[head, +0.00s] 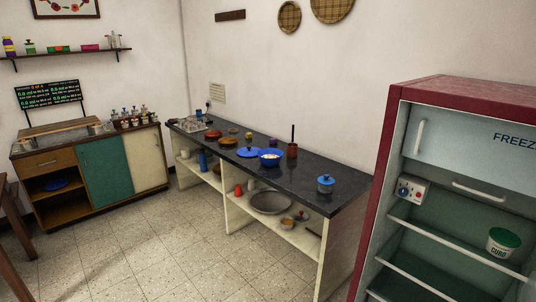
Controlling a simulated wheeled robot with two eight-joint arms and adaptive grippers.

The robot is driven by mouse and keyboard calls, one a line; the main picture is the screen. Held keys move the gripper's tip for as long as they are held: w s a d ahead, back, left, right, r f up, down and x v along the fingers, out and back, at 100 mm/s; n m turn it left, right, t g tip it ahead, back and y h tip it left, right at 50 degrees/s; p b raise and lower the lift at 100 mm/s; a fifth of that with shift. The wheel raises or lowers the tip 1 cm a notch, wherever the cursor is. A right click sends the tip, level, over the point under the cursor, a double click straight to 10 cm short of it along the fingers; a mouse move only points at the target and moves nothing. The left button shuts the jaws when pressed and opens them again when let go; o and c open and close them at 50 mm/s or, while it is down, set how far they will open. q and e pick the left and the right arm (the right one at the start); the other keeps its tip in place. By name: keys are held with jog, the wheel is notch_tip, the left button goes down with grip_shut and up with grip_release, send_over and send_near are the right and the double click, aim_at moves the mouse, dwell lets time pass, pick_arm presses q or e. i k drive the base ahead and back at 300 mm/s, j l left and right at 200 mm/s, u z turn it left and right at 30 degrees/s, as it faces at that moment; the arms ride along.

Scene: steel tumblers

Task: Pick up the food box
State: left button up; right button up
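A white round tub with a green lid and dark lettering (502,246) stands on a wire-edged shelf inside the open fridge (383,190) at the right. It is the closest match to the food box, but I cannot tell for certain that it is the one. It looks upright, and nothing touches it from the front. Neither of my grippers shows in the head view.
A low cabinet (147,158) stands at the left. The tiled floor (190,240) is clear in front.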

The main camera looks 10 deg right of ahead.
aim_at(324, 189)
jog(key=i+z, duration=0.1)
jog(key=i, duration=0.8)
jog(key=i+j, duration=0.15)
jog(key=i, duration=0.75)
jog(key=i+j+z, duration=0.15)
jog(key=i, duration=0.7)
